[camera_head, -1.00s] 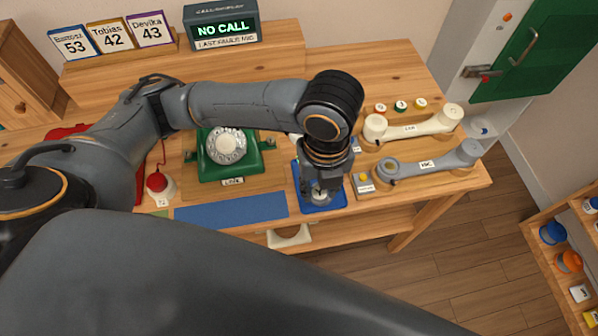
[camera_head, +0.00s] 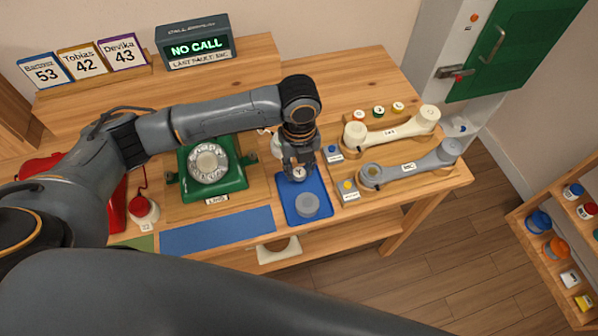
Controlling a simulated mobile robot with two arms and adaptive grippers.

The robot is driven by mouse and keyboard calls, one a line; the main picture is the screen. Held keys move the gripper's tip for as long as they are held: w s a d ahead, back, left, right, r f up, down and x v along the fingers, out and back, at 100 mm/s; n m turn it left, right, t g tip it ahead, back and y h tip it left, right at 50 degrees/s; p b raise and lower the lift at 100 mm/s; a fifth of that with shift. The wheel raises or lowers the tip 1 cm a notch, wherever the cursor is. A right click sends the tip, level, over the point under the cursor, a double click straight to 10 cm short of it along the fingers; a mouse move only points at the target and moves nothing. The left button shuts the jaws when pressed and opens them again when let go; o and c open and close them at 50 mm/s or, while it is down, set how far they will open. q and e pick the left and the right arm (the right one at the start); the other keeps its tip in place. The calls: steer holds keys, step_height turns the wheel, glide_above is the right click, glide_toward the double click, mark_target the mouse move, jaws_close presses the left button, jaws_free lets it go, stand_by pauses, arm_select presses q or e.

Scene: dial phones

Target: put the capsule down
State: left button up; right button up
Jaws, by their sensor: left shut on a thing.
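My left gripper (camera_head: 298,171) points down over the back part of a small blue tray (camera_head: 318,188). It is shut on a small pale round piece, which looks like the capsule (camera_head: 299,174); the fingers partly hide it. I cannot tell whether the piece touches the tray. A grey round cap (camera_head: 307,205) lies on the front part of the tray, just in front of the gripper. A grey handset (camera_head: 415,167) rests in a wooden holder right of the tray. My right gripper is not in view.
A green dial phone (camera_head: 210,165) stands left of the tray, behind a bare blue mat (camera_head: 218,233). A cream handset (camera_head: 395,131) lies behind the grey one. A red-topped item (camera_head: 143,208) stands at left. The display (camera_head: 196,45) reads NO CALL.

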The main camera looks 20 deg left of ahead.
mark_target(299, 171)
arm_select(q)
steer(key=shift+w+f, duration=0.25)
steer(key=shift+f, duration=0.1)
step_height(299, 171, down, 2)
steer(key=shift+s+f+p, duration=0.1)
steer(key=shift+f+p, duration=0.05)
steer(key=shift+p, duration=0.25)
steer(key=shift+f, duration=0.3)
steer(key=shift+f, duration=0.15)
steer(key=o, duration=0.9)
steer(key=shift+c, duration=0.2)
step_height(299, 171, up, 12)
steer(key=b, duration=0.1)
steer(key=shift+r, duration=0.2)
